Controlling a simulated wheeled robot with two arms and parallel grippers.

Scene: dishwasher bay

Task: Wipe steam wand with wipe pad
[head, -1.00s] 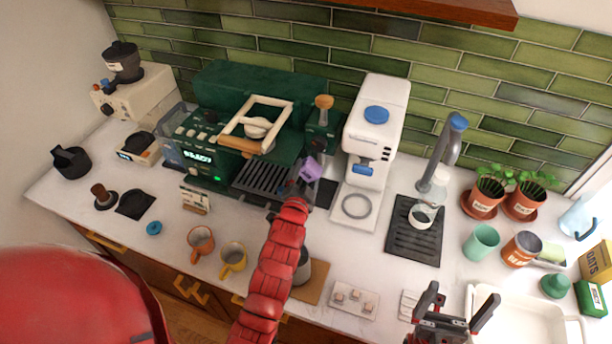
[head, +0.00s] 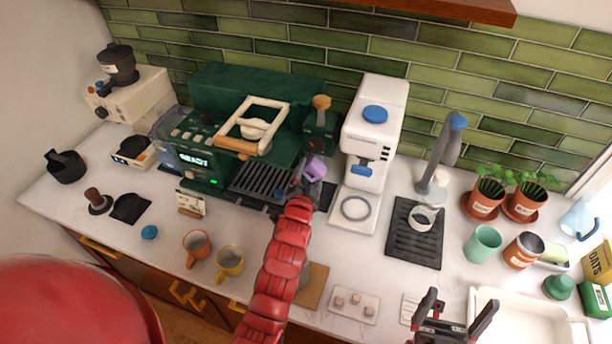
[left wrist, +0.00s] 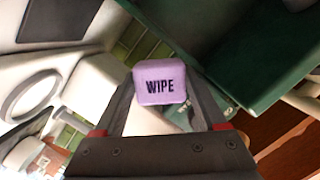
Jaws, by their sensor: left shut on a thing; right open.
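The purple wipe pad (head: 315,168), marked WIPE, is held in my left gripper (head: 308,181). It also shows in the left wrist view (left wrist: 160,82) between the tips of the left gripper (left wrist: 165,100). The pad is at the right front of the green espresso machine (head: 240,90), by the right end of its drip tray (head: 262,180). I cannot make out the steam wand clearly; my gripper and the pad cover that area, so contact cannot be told. My right gripper (head: 461,300) is open and empty above the front counter, left of the white sink.
A white grinder (head: 375,125) stands close to the right of my left gripper. Orange (head: 196,246) and yellow (head: 229,262) mugs stand at the front, left of my arm.

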